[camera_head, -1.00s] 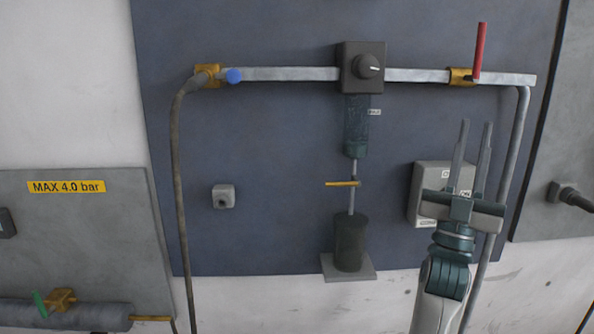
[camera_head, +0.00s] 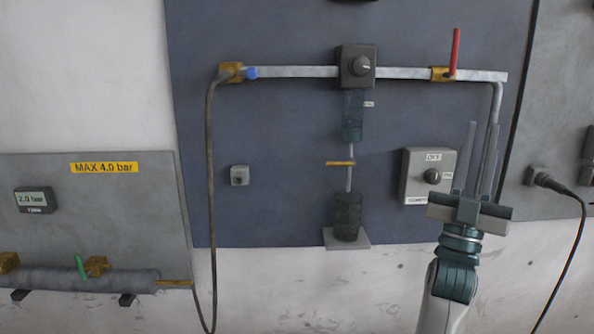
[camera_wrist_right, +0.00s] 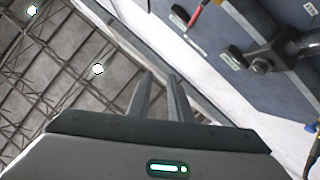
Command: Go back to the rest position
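My right gripper (camera_head: 482,124) points upward at the lower right of the head view, in front of the blue-grey panel. Its two grey fingers stand a little apart with nothing between them. In the right wrist view the fingers (camera_wrist_right: 160,78) also show a gap and hold nothing. The gripper overlaps the right edge of a grey switch box (camera_head: 416,178) with a black knob and hides part of the pipe's right leg. My left gripper is not in view.
A horizontal pipe (camera_head: 298,72) crosses the panel, with a red valve handle (camera_head: 455,52), a blue knob (camera_head: 252,73) and a black regulator (camera_head: 356,66). A gauge (camera_head: 35,200) reading 2.0 bar is at left. A black cable (camera_head: 573,235) hangs at right.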

